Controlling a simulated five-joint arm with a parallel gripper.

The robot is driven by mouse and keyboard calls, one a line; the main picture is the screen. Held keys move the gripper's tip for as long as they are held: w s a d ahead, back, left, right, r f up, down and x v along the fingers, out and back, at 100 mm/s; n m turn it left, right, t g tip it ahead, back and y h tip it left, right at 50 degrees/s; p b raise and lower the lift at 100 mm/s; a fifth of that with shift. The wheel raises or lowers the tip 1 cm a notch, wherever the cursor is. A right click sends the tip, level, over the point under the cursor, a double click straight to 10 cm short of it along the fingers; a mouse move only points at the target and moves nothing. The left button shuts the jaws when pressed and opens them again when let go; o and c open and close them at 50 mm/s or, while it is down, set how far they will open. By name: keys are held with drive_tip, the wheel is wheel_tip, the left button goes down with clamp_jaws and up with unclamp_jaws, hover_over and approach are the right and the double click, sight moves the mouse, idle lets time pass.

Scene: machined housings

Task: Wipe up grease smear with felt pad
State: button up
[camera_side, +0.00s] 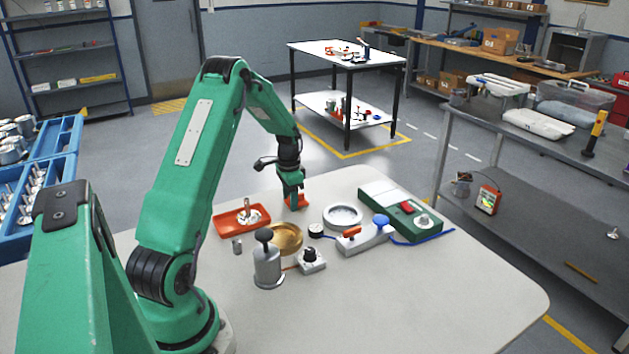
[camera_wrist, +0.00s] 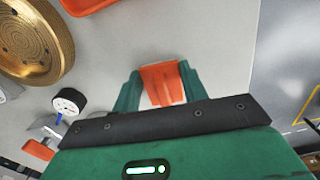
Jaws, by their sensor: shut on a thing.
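The felt pad, an orange-red block (camera_side: 299,202), is at the far side of the pale table, left of centre in the side view. My gripper (camera_side: 292,193) points down over it and is shut on it. In the wrist view the pad (camera_wrist: 162,87) sits between the two green fingers of my gripper (camera_wrist: 160,75). The pad is at or very close to the tabletop; I cannot tell whether it touches. I cannot make out the grease smear in either view. The pad's underside is hidden.
An orange tray (camera_side: 228,224) holding a metal part lies left of the pad. A brass dish (camera_side: 287,239), a white ring (camera_side: 342,216), a dial gauge (camera_side: 315,230) and a green box (camera_side: 429,231) stand nearer or right. The table's front right (camera_side: 440,295) is clear.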

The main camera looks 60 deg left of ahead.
sight(299, 216)
drive_tip(key=shift+a, duration=0.8)
drive_tip(key=shift+d, duration=3.6)
wheel_tip(299, 216, up, 8)
drive_tip(key=shift+r, duration=0.15)
drive_tip(key=shift+w, duration=0.1)
